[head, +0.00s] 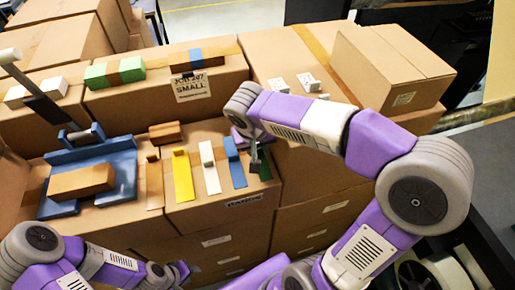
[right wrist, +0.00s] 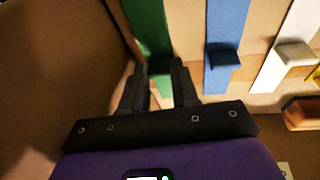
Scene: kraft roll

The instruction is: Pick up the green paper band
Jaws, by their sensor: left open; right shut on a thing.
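The green paper band (head: 265,170) lies at the right end of a row of bands on a cardboard box. In the right wrist view the green band (right wrist: 149,28) runs down to between my fingers, with its raised tab at the fingertips. My right gripper (head: 255,158) is shut on this tab; in the right wrist view its fingers (right wrist: 156,72) stand on both sides of it. I cannot tell whether the band is lifted off the box. My left gripper (head: 180,272) is open and empty at the bottom, low in front of the boxes.
Blue (head: 235,163), white (head: 209,168), yellow (head: 182,177) and brown (head: 154,183) bands lie left of the green one. A blue stand (head: 120,175) bears a wooden block (head: 82,181). A taller box (head: 390,68) stands back right. A brown block (head: 165,132) lies behind the bands.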

